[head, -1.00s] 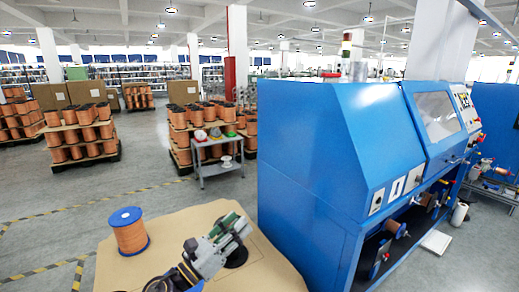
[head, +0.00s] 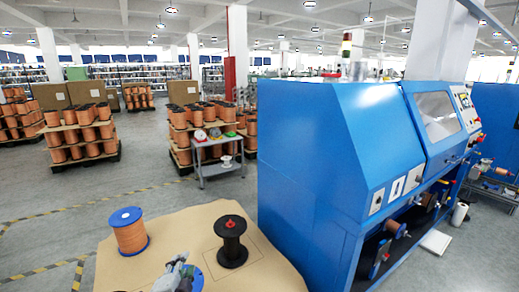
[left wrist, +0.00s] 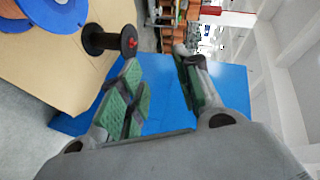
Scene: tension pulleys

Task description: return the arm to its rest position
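My left gripper (head: 180,273) shows at the bottom edge of the head view, in front of the tan table top (head: 185,225). In the left wrist view its two green-padded fingers (left wrist: 160,82) stand apart with nothing between them. A black empty spool (head: 232,242) with a red centre stands upright on the table, to the right of and beyond the gripper. It also shows in the left wrist view (left wrist: 110,41), apart from the fingers. My right gripper is in neither current view.
A copper spool with blue flanges (head: 130,232) stands at the table's left. The large blue machine (head: 310,160) rises right beside the table. A small grey cart (head: 218,168) and pallets of copper spools (head: 82,145) stand on the floor beyond.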

